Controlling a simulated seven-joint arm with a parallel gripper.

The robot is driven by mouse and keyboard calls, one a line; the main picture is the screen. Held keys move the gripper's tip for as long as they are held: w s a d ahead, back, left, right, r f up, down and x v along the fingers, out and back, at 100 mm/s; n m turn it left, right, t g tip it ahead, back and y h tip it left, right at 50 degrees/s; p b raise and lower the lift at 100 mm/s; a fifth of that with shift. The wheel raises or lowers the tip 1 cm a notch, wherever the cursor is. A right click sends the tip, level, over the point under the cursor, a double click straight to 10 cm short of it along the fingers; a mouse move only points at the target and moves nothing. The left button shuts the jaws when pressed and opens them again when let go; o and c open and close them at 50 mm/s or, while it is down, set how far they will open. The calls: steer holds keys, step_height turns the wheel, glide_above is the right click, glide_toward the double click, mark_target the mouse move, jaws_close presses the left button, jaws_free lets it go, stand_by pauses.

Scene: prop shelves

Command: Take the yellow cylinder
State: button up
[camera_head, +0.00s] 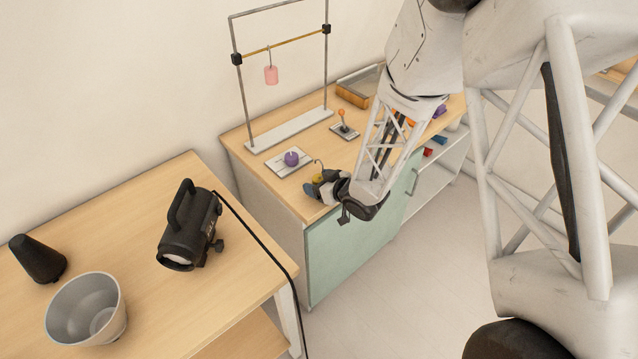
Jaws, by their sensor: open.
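The yellow cylinder (318,178) shows as a small yellow patch with a thin grey hook above it, near the front left corner of the cabinet top. The rest of it is hidden by my gripper. My gripper (317,188) is low over the cabinet top, right at the cylinder, and is open. Whether the cylinder is between the fingers or just behind them I cannot tell.
Behind stands a metal frame (242,110) with a hanging pink cylinder (271,75). A lamp (188,230) stands on the left table.

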mark_target(320, 177)
stand_by(0.4)
steer(key=c, duration=1)
steer(key=shift+r, duration=0.15)
steer(key=shift+r, duration=0.8)
steer(key=shift+s+d+r, duration=0.1)
steer(key=shift+s+r, duration=0.05)
steer(key=shift+r, duration=0.75)
steer(key=s+d, duration=0.2)
steer(key=s, duration=0.5)
steer(key=s+d+r, duration=0.1)
steer(key=s+d, duration=0.2)
steer(key=s, duration=0.4)
steer(key=shift+s, duration=0.4)
steer(key=shift+r, duration=0.1)
